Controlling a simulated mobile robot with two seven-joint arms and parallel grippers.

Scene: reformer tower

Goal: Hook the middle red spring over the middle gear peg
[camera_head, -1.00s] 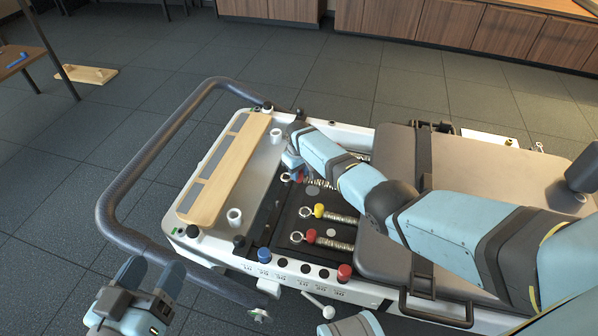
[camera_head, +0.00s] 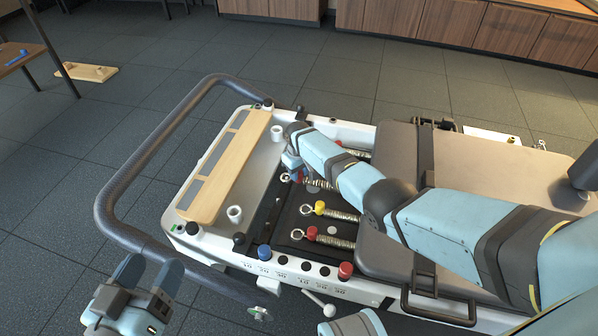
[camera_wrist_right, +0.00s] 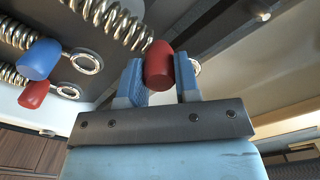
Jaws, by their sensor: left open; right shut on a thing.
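My right gripper (camera_head: 291,163) reaches down over the spring bed of the reformer. In the right wrist view it is shut on the red knob (camera_wrist_right: 159,65) of the middle red spring, and a bit of metal ring shows behind the right finger. In the head view this spring (camera_head: 322,185) runs right from under the gripper. The dark gear bar (camera_head: 266,217) lies just left of the spring ends. The middle peg is hidden or too small to tell, so I cannot tell whether the ring touches it. My left gripper (camera_head: 150,274) is open and empty, off the reformer's near left side.
A yellow-knobbed spring (camera_head: 319,208) and another red-knobbed spring (camera_head: 312,233) lie nearer. A blue knob (camera_wrist_right: 40,58) and a red knob (camera_wrist_right: 33,95) show in the wrist view. The wooden footbar platform (camera_head: 226,170) is left, the padded carriage (camera_head: 465,185) right.

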